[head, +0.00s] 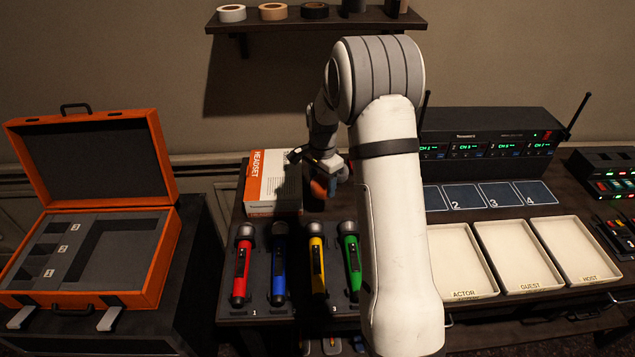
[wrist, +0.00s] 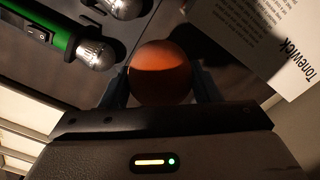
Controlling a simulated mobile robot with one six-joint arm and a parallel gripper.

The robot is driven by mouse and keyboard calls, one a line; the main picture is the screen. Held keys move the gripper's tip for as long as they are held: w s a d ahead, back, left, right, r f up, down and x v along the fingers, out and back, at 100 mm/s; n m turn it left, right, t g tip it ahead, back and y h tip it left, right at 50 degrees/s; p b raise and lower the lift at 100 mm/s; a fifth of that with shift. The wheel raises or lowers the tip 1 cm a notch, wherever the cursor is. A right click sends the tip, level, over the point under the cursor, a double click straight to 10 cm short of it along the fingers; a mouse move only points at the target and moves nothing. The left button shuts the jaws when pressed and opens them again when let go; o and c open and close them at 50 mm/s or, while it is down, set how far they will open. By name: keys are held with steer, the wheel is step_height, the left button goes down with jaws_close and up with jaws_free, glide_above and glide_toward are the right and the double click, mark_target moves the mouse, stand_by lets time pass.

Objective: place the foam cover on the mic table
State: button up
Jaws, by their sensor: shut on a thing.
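An orange-red round foam cover (head: 319,188) is held between the two fingers of my gripper (head: 325,172). I cannot tell whether the cover touches the tabletop. My own arm hides part of the table to the right.
Red, blue, yellow and green microphones (head: 243,270) lie in front. The headset box (head: 273,183) stands close left. Labelled trays (head: 461,262), numbered pads (head: 501,195) and a receiver rack (head: 488,142) are at right. An open orange case (head: 150,250) is at far left. A shelf (head: 290,24) hangs above.

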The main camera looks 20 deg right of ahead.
steer(key=w+d+m+b, duration=0.2)
steer(key=w+d+m, duration=0.65)
steer(key=m, duration=0.75)
steer(key=f, duration=0.3)
steer(key=f+p, duration=0.1)
steer(key=f, duration=0.5)
steer(key=shift+s+f+p, duration=0.2)
steer(key=shift+s+p, duration=0.15)
steer(key=shift+s, duration=0.05)
steer(key=shift+f, duration=0.2)
steer(key=o, duration=1)
steer(key=shift+r, duration=0.1)
steer(key=shift+c, duration=0.2)
